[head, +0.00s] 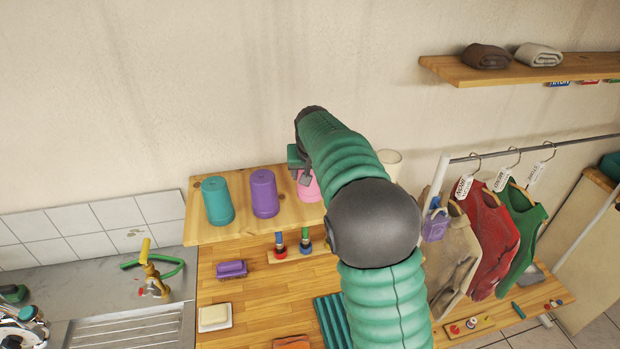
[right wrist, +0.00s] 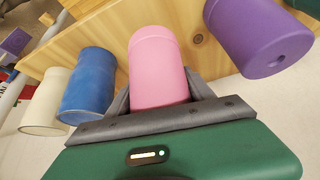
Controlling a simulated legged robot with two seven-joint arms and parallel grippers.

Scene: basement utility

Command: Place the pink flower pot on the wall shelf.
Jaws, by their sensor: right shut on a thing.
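The pink flower pot (head: 312,190) shows in the head view beside the purple pot, at the wooden wall shelf (head: 206,186), partly hidden by my arm. In the right wrist view the pink pot (right wrist: 155,62) stands out between the two grey fingers, with shelf wood (right wrist: 115,40) behind it. My right gripper (head: 303,178) is shut around the pot; its fingers (right wrist: 160,95) lie on both sides of it. I cannot tell whether the pot touches the shelf. My left gripper is not in view.
A teal pot (head: 217,201) and a purple pot (head: 264,193) stand left of the pink one. A blue pot (right wrist: 90,85) and a white pot (right wrist: 45,102) are on its other side. A higher shelf (head: 460,72) holds rolled towels. A clothes rail (head: 590,138) is at right.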

